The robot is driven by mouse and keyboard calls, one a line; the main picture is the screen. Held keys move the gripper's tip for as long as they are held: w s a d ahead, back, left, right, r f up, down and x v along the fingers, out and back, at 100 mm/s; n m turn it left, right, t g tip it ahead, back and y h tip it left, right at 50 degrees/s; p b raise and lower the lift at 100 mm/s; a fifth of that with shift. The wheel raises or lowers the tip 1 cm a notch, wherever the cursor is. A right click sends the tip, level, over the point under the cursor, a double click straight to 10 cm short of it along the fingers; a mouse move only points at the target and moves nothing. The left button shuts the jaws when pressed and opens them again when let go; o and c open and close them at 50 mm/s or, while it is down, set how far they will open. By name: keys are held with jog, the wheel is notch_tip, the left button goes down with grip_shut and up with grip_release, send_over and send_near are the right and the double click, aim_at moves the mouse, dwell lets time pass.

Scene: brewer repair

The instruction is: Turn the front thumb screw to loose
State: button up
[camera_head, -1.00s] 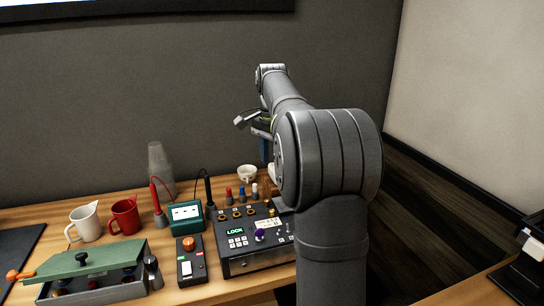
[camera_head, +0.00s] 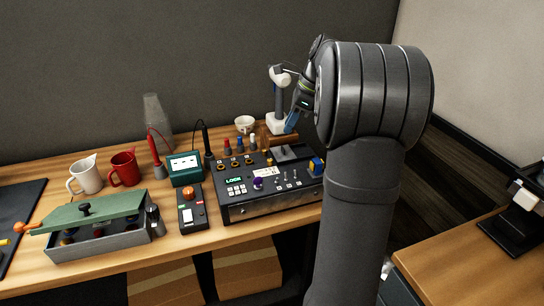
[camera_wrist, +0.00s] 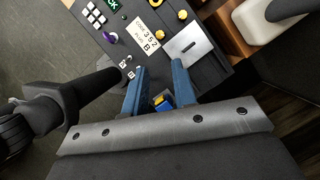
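A dark control console (camera_head: 265,207) stands on the wooden bench with a green LOCK display (camera_head: 234,181). Small yellow knobs sit on its top; one yellow knob (camera_wrist: 182,14) shows beside a code card (camera_wrist: 152,30) in the wrist view. I cannot tell which knob is the front thumb screw. A grey slotted plate (camera_wrist: 188,43) lies near the knobs. My gripper (camera_wrist: 159,68) has blue fingers, spread apart and empty, pointing at the console's right end. A blue and yellow part (camera_wrist: 161,100) shows between the fingers, apparently beyond them. In the head view my gripper (camera_head: 291,122) is mostly hidden behind my arm.
A green-lidded box (camera_head: 95,238), a red mug (camera_head: 123,168), a white mug (camera_head: 86,178), a teal meter (camera_head: 185,169) and a black box with an orange button (camera_head: 192,208) stand left of the console. A white cup (camera_head: 244,124) is behind it.

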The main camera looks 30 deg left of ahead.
aim_at(270, 160)
jog(key=x, duration=1.3)
jog(key=shift+s+f, duration=0.1)
jog(key=shift+f, duration=0.2)
jog(key=shift+c, duration=0.3)
grip_shut()
